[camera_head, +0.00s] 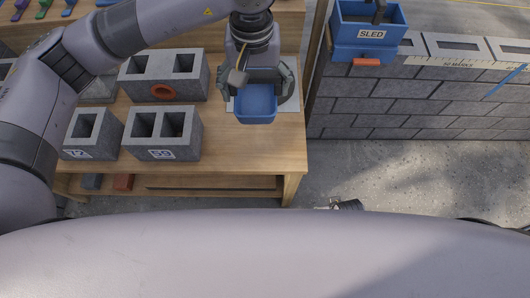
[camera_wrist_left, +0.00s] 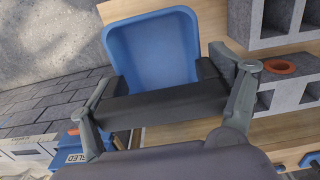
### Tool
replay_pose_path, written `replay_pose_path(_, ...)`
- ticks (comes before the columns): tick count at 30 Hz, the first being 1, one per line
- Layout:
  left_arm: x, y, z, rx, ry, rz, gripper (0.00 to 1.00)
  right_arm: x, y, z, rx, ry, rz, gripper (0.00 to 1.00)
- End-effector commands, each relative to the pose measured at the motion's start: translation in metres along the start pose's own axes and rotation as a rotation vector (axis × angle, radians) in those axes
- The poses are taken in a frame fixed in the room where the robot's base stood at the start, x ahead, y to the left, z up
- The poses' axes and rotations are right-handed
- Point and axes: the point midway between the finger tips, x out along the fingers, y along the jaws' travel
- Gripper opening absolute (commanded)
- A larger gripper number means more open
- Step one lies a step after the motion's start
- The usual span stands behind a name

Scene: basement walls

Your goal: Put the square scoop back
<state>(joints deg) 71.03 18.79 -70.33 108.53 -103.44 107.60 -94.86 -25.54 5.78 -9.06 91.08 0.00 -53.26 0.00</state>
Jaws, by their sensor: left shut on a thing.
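The square scoop (camera_head: 256,104) is a blue, open-topped, square-sided pan. My left gripper (camera_head: 258,90) is shut on it and holds it over the right end of the wooden bench (camera_head: 285,158), above a pale square patch (camera_head: 292,100). In the left wrist view, the blue scoop pan (camera_wrist_left: 152,52) lies just beyond the dark bar between the fingers of my left gripper (camera_wrist_left: 165,105). The head view does not show clearly whether the scoop touches the bench. I cannot make out my right gripper.
Grey hollow blocks (camera_head: 163,132) stand left of the scoop, two numbered 72 and 59. Coloured items (camera_head: 42,10) lie back left.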

Motion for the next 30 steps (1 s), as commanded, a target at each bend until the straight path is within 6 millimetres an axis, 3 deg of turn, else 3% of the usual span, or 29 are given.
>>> replay_pose_path(1, 0.011, 0.006, -0.001, 0.004, 0.005, 0.001, 0.5, 0.011, 0.0, -0.002, 0.001, 0.007, 0.001, 0.4)
replay_pose_path(8, 0.01, 0.018, 0.001, 0.009, 0.0, 0.0, 0.5, 0.004, 0.001, -0.012, 0.003, 0.018, 0.002, 0.4)
replay_pose_path(11, 0.02, 0.019, 0.002, 0.009, -0.004, -0.001, 0.5, 0.0, 0.001, -0.015, 0.003, 0.019, 0.003, 0.4)
replay_pose_path(24, 0.132, 0.018, 0.003, 0.008, -0.005, 0.0, 0.5, -0.027, 0.003, -0.029, 0.006, 0.036, 0.005, 0.4)
replay_pose_path(30, 0.161, 0.019, 0.002, 0.009, -0.002, 0.001, 0.5, -0.036, 0.003, -0.032, 0.007, 0.04, 0.006, 0.4)
